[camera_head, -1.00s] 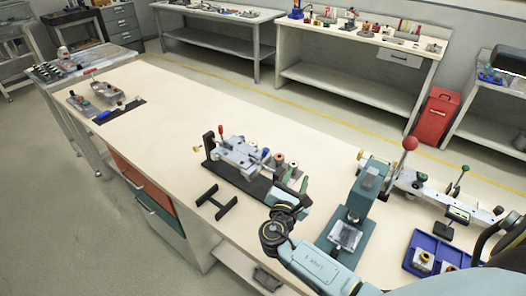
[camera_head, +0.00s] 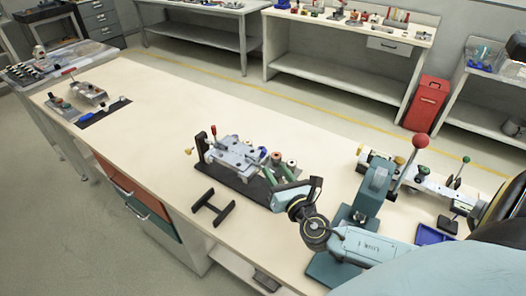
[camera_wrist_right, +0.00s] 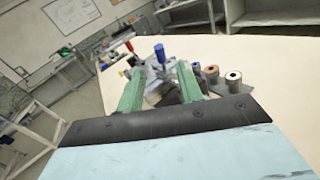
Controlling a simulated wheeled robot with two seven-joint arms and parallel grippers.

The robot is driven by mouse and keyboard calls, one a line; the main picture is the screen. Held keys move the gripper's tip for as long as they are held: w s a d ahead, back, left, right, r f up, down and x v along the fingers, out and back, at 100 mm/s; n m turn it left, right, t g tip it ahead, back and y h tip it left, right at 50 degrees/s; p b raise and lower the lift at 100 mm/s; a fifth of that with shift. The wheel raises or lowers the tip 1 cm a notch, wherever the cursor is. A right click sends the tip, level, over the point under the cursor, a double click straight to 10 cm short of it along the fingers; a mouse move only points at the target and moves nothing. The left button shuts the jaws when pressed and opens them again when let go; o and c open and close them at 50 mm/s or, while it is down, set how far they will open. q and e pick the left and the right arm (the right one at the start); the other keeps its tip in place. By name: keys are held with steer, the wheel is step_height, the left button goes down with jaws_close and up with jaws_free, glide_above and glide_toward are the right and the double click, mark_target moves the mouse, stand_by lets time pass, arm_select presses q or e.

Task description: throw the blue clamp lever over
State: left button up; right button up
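The blue clamp lever (camera_head: 263,151) stands at the right end of a grey clamping fixture (camera_head: 232,155) on the bench. In the right wrist view the blue lever (camera_wrist_right: 160,53) stands up just beyond the fingertips, in line with the gap between them. My right gripper (camera_wrist_right: 160,68) has two green fingers spread apart with nothing gripped. In the head view the right gripper (camera_head: 273,168) is close beside the blue lever, on its right; I cannot tell if they touch. A red-tipped lever (camera_head: 213,130) is at the fixture's left end.
Several spools (camera_wrist_right: 212,73) stand close right of the fingers. A teal press with a red-knobbed handle (camera_head: 419,141) stands right of the fixture. The bench top (camera_head: 150,120) left of the fixture is mostly clear.

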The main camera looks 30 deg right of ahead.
mark_target(263, 153)
steer(key=w, duration=0.2)
steer(key=w+d, duration=0.1)
steer(key=w, duration=0.4)
steer(key=shift+w+d, duration=0.15)
steer(key=shift+w, duration=0.1)
steer(key=shift+w+d, duration=0.1)
steer(key=shift+w, duration=0.55)
steer(key=shift+c, duration=0.2)
jaws_close()
steer(key=g+p, duration=0.1)
steer(key=p, duration=0.3)
steer(key=w+n+g+p, duration=0.1)
steer(key=p, duration=0.3)
steer(key=g+p, duration=0.1)
steer(key=p, duration=0.3)
steer(key=shift+w+a+r+n, duration=0.2)
steer(key=shift+a+r+n, duration=0.1)
steer(key=shift+r+n, duration=0.1)
steer(key=shift+w+f+g+p, duration=0.1)
steer(key=shift+f+g+p, duration=0.15)
steer(key=shift+p, duration=0.25)
